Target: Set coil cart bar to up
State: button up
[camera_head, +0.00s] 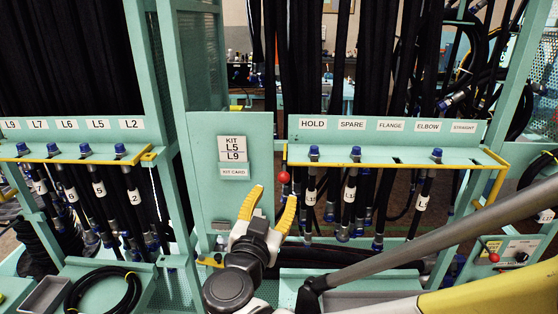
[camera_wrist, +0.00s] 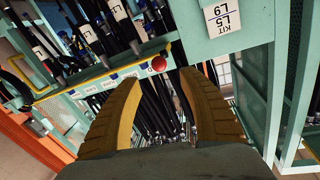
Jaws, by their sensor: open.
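A red ball knob (camera_head: 284,177) sits at the lower end of a short yellow upright at the left end of the right-hand hose rack. A yellow bar (camera_head: 390,164) runs along that rack's front. No label marks either as the coil cart bar. My gripper (camera_head: 269,203) is open and empty, its yellow fingers just below and left of the knob. In the wrist view the knob (camera_wrist: 159,63) appears beyond and between the fingertips of my gripper (camera_wrist: 160,82). I see no contact with it.
The rack's label strip (camera_head: 385,127) reads HOLD, SPARE, FLANGE, ELBOW, STRAIGHT. Labelled hoses hang below it. A KIT L5 L9 panel (camera_head: 231,200) stands left of the knob. A second red knob (camera_head: 494,257) is at the right. A black coil (camera_head: 104,292) lies lower left.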

aim_at(283, 179)
jog(key=b+x, duration=0.1)
jog(key=x, duration=0.8)
jog(key=shift+w+d+b, duration=0.15)
jog(key=shift+b, duration=0.2)
grip_shut()
jog(key=shift+r, duration=0.1)
